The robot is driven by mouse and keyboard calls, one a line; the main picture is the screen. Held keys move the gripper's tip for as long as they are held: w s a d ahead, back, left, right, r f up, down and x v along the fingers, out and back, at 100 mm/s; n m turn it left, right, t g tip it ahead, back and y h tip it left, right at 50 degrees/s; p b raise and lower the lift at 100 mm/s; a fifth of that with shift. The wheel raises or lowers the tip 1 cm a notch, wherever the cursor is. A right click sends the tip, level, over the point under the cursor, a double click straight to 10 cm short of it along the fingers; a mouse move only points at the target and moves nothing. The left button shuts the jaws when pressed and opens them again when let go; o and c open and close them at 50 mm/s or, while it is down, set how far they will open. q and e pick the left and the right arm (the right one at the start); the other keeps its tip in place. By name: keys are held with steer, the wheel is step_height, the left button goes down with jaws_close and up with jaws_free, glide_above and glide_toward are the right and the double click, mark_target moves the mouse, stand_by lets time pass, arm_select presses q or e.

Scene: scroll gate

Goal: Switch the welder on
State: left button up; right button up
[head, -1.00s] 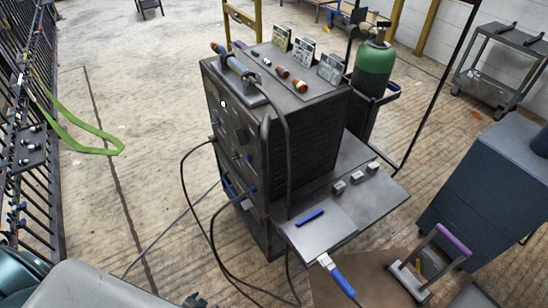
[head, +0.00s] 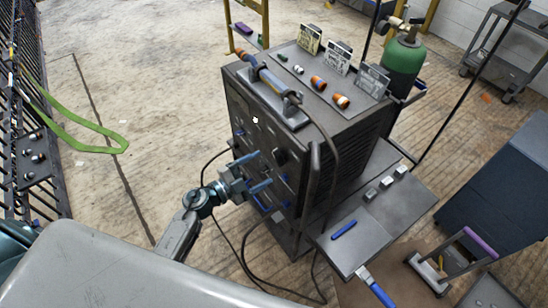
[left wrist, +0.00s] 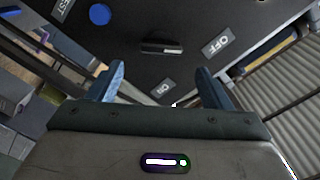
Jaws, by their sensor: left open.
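The welder (head: 293,145) is a dark box-shaped cabinet in the middle of the head view. Its front panel carries a dark switch handle (left wrist: 162,47), which shows in the left wrist view between and beyond my fingertips. An OFF label (left wrist: 217,43) lies to the right of the handle and an ON label (left wrist: 165,88) below it. A blue button (left wrist: 100,14) sits at upper left beside a label ending in "EST". My left gripper (head: 259,171) is open and empty in front of the panel; its fingers also show in the left wrist view (left wrist: 160,70). My right gripper is out of view.
A torch (head: 267,80) and several small parts lie on the welder's top. Cables hang by its front. A side shelf (head: 375,225) holds a blue rod (head: 344,230) and small blocks. A green gas cylinder (head: 404,62) stands behind.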

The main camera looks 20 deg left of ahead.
mark_target(276, 160)
arm_select(q)
steer(key=p+x, duration=0.1)
steer(key=x, duration=0.3)
steer(key=shift+w+d, duration=0.1)
steer(key=shift+w, duration=0.2)
steer(key=shift+w+d, duration=0.4)
steer(key=shift+d, duration=0.05)
steer(key=shift+f, duration=0.1)
steer(key=shift+c, duration=0.8)
steer(key=c, duration=0.8)
